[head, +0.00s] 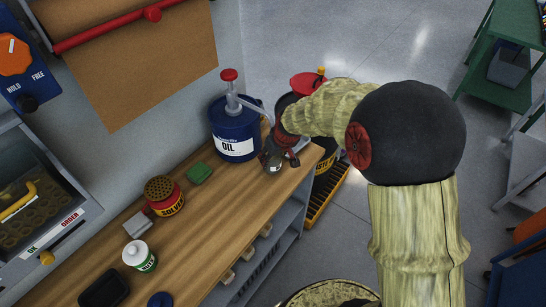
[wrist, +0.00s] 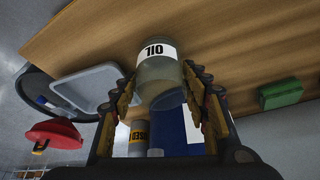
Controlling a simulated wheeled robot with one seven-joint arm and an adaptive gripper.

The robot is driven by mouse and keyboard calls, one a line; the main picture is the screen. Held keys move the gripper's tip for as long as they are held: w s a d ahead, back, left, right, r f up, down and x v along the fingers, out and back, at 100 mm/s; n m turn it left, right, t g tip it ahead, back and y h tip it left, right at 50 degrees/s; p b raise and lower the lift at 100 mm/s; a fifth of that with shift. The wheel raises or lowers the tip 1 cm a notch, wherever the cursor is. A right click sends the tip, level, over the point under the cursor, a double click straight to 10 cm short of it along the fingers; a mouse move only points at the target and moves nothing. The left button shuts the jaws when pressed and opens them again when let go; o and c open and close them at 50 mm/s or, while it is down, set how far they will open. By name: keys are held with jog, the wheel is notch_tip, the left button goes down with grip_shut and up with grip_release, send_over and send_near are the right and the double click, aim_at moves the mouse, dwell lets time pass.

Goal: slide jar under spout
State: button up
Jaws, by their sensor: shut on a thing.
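A clear glass jar with a white OIL label (wrist: 155,55) is between the fingers of my gripper (wrist: 163,85), which is shut on it. In the head view the jar (head: 273,166) shows small at the bench's far right end, partly covered by my gripper (head: 283,152). The blue OIL drum (head: 234,147) stands just left of it, with a grey pump and red knob (head: 229,75) on top. The pump's spout (head: 246,103) reaches right, toward my gripper. Its tip is hidden, so I cannot tell whether the jar is under it.
A grey tray (wrist: 84,88) lies near the jar in the wrist view.

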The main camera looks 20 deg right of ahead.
jog(key=c, duration=0.6)
jog(key=shift+c, duration=0.2)
jog(key=shift+w+d+r, duration=0.1)
jog(key=shift+w+d, duration=0.05)
jog(key=shift+w, duration=0.5)
jog(key=o, duration=1.3)
jog(key=shift+w+r, duration=0.1)
jog(key=shift+o, duration=0.5)
jog(key=shift+r, duration=0.1)
